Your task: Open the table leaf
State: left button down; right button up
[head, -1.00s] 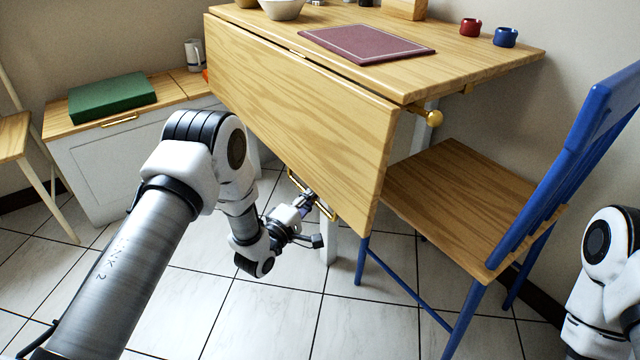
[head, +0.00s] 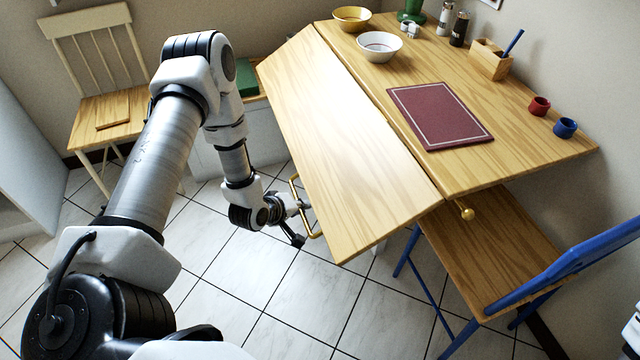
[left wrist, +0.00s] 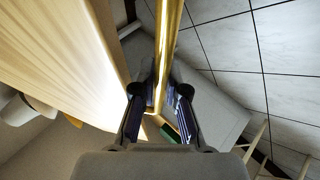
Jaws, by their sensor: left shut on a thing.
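The wooden table leaf (head: 345,150) is hinged along the edge of the wooden tabletop (head: 540,150). It is raised partway and slopes down toward the left. A brass bar handle (head: 297,190) is fixed at its outer edge. My left gripper (head: 300,205) is shut on this handle, just left of the leaf's edge. In the left wrist view, the brass handle (left wrist: 168,45) runs between the two dark fingers, with the leaf (left wrist: 60,60) beside it on the left. A brass knob (head: 467,213) shows under the tabletop's near corner. My right gripper is out of view.
A maroon mat (head: 440,115), a white bowl (head: 379,46), a yellow bowl (head: 352,18), red and blue cups and a wooden holder stand on the tabletop. A blue chair (head: 500,260) stands at the near right. Tiled floor lies open below my left arm.

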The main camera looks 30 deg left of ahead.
pick_arm(q)
jog(key=s+a+r+g+y+p, duration=0.1)
jog(key=r+g+p, duration=0.1)
jog(key=r+p, duration=0.6)
jog(key=s+a+r+m+g+y+p, duration=0.1)
jog(key=s+r+g+p, duration=0.1)
jog(key=r+p, duration=0.6)
jog(key=shift+a+r+y, duration=0.3)
jog(key=shift+r, duration=0.05)
jog(key=shift+w+r, duration=0.1)
jog(key=c, duration=1.5)
grip_release()
jog(key=shift+o, duration=0.2)
jog(key=v, duration=1.2)
jog(key=shift+s, duration=0.25)
jog(key=shift+r, duration=0.1)
